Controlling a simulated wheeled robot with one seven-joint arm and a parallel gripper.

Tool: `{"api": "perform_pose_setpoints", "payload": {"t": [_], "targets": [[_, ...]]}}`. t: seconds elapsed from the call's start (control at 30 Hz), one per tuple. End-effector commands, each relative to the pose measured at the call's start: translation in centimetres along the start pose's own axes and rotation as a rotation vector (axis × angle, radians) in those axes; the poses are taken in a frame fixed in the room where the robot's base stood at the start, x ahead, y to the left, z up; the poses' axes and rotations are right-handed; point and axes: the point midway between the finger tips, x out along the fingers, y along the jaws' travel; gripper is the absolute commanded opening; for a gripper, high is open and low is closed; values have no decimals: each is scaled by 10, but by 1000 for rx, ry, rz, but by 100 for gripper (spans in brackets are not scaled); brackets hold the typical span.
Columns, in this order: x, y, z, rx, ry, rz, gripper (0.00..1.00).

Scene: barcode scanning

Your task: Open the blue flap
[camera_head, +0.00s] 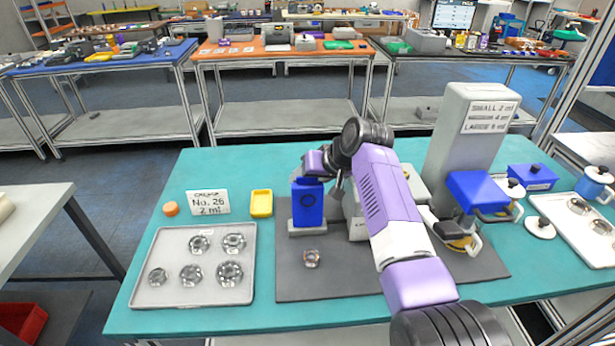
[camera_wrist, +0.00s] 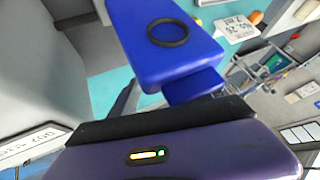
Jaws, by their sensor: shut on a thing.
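The blue flap (camera_head: 308,203) stands upright on a small grey base left of centre, with a dark ring on its face. In the wrist view the flap (camera_wrist: 168,48) is close, and its narrower blue tab (camera_wrist: 194,86) runs down to the black edge of my gripper (camera_wrist: 165,120). My gripper (camera_head: 318,165) is at the flap's top edge in the head view and is shut on it. The fingertips and exact grip are mostly hidden.
A tall grey machine (camera_head: 468,140) with another blue part (camera_head: 478,190) stands to the right. A tray of metal nuts (camera_head: 150,290) lies at left, beside a yellow bin (camera_head: 261,204) and a sign (camera_head: 208,203). One loose nut (camera_head: 312,259) lies on the dark mat (camera_head: 330,288).

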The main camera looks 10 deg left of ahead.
Motion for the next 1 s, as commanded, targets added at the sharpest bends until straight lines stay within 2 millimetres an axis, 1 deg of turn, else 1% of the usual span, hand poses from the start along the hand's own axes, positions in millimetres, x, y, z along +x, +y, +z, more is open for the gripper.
{"api": "perform_pose_setpoints", "payload": {"t": [0.03, 0.2, 1.0], "targets": [[-5, 2, -3, 2, 0, 3, 50], [-16, 2, -12, 1, 6, 2, 50], [-60, 3, -43, 0, 12, -2, 50]]}}
